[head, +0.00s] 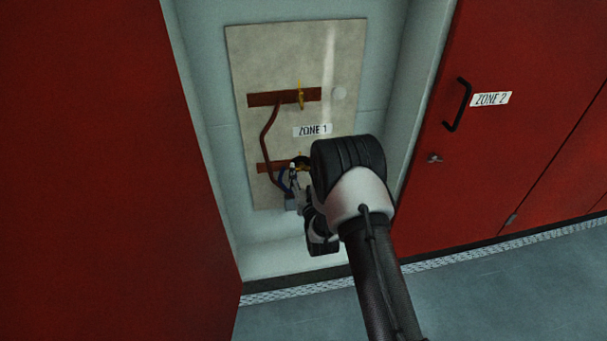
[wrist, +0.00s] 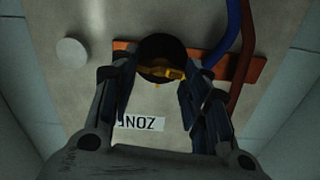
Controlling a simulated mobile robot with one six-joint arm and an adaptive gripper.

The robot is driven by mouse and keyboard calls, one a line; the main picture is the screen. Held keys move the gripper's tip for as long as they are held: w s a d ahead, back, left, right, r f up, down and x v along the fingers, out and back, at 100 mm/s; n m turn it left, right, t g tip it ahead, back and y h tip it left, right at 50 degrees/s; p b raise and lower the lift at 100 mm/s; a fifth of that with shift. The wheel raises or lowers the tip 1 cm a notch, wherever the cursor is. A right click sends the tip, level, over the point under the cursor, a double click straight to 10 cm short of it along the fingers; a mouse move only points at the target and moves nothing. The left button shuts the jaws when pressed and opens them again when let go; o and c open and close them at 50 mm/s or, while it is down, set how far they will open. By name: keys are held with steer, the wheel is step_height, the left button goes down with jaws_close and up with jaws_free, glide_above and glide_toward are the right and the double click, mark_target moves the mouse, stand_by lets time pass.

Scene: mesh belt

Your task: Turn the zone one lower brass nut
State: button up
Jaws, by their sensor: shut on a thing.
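The zone one lower brass nut (wrist: 172,74) shows as a small yellow brass part in front of a round black part (wrist: 162,48) on the lower copper-coloured bar (wrist: 250,68). In the head view only a bit of the brass (head: 304,168) shows beside my wrist. My gripper (wrist: 160,84) reaches it, with one dark finger on each side, shut on the nut. The exact contact at the fingertips is too dark to see. The ZONE 1 label (head: 313,130) is above the nut on the pale panel; it is upside down in the wrist view.
An upper brass fitting (head: 300,97) sits on the upper bar (head: 265,99). A copper pipe (head: 266,135) and a blue hose (wrist: 232,35) run close by. Red doors (head: 90,150) flank the recess; the ZONE 2 door has a black handle (head: 458,105).

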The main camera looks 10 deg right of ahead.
steer(key=shift+m, duration=0.3)
steer(key=m+b, duration=0.2)
steer(key=m, duration=0.1)
steer(key=shift+f+b, duration=0.1)
steer(key=shift+b, duration=0.3)
steer(key=m+b, duration=0.1)
steer(key=m, duration=0.2)
steer(key=shift+d+m, duration=0.1)
steer(key=shift+m, duration=0.2)
steer(key=m, duration=0.4)
steer(key=shift+b, duration=0.3)
steer(key=shift+m, duration=2.5)
steer(key=o, duration=1.1)
steer(key=shift+c, duration=0.2)
